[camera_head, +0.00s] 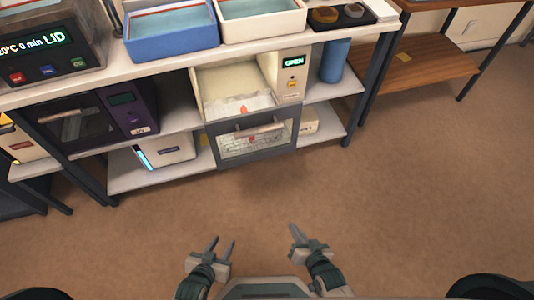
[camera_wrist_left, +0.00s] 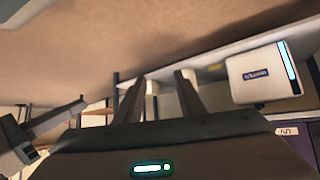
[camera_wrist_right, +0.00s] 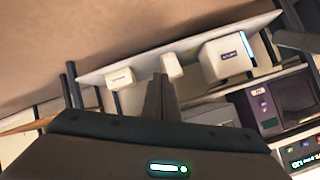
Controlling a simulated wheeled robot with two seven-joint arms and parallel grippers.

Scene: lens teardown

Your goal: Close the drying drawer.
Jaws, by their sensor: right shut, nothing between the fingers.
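The drying drawer (camera_head: 252,152) is pulled out of a cream cabinet on the shelf, in the middle of the head view. Its grey front has a window and a bar handle (camera_head: 260,129). A pale lining and a small orange item show inside it. The cabinet's display (camera_head: 293,62) reads OPEN. My left gripper (camera_head: 221,246) is open and empty, low in the head view, well short of the drawer. My right gripper (camera_head: 296,234) is shut and empty, also low and apart from the drawer.
A blue tray (camera_head: 172,46) and a white tray (camera_head: 262,28) stand on the bench top above. A dark oven-like device (camera_head: 125,110) is left of the drawer, and a blue cylinder (camera_head: 335,62) is right. The floor (camera_head: 400,190) before the bench is clear.

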